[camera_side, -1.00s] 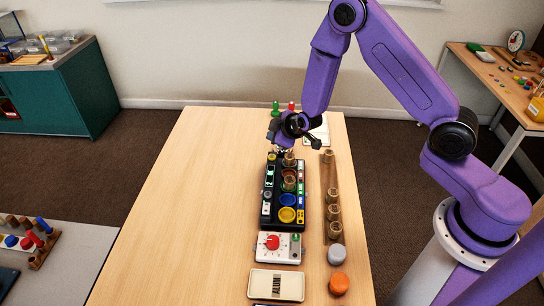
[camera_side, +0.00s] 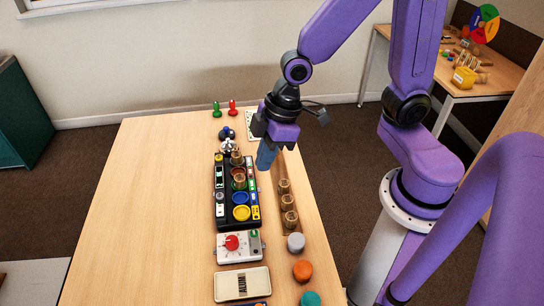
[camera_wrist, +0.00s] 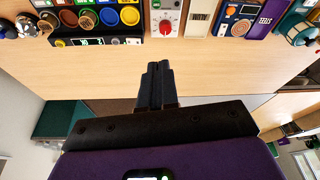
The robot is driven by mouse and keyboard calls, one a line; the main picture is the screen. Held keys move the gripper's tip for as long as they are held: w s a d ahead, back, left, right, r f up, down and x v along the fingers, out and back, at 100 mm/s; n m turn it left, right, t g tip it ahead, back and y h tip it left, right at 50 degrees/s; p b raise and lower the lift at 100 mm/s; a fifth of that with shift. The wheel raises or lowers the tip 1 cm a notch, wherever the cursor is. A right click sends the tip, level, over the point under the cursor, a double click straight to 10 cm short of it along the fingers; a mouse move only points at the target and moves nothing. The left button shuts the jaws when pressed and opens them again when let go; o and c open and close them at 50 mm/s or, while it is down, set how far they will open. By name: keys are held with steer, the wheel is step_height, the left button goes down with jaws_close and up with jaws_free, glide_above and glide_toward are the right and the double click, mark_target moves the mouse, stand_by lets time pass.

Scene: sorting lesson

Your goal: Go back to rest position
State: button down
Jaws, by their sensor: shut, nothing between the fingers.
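My gripper (camera_side: 265,160) hangs above the right part of the table, by the far end of the wooden strip (camera_side: 283,166). Its fingers point down, together and empty. In the wrist view the closed gripper (camera_wrist: 157,68) has bare table beyond its tips. The black sorting tray (camera_side: 224,222) lies to its left, with coloured round wells and brass-brown cylinders standing in its right column. The tray also shows at the top left of the wrist view (camera_wrist: 78,42). Several similar cylinders stand on the strip, whose far part is partly hidden by my gripper.
A white box with a red knob (camera_side: 250,246) and a cream tray (camera_side: 225,287) stand nearer the camera. Grey (camera_side: 296,242), orange (camera_side: 303,271) and teal (camera_side: 310,299) round pieces line the right edge. Green (camera_side: 217,109) and red (camera_side: 233,107) pegs stand far back. The table's left side is clear.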

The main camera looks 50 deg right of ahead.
steer(key=s+d+r+h, duration=0.1)
steer(key=s+d+r, duration=0.1)
steer(key=s+d, duration=0.2)
steer(key=s+d+r+n+g+h, duration=0.1)
steer(key=s+d, duration=0.3)
steer(key=s, duration=0.5)
steer(key=shift+s+d+r+g, duration=0.15)
steer(key=shift+d+r+g, duration=0.15)
steer(key=shift+r, duration=0.55)
stand_by(0.4)
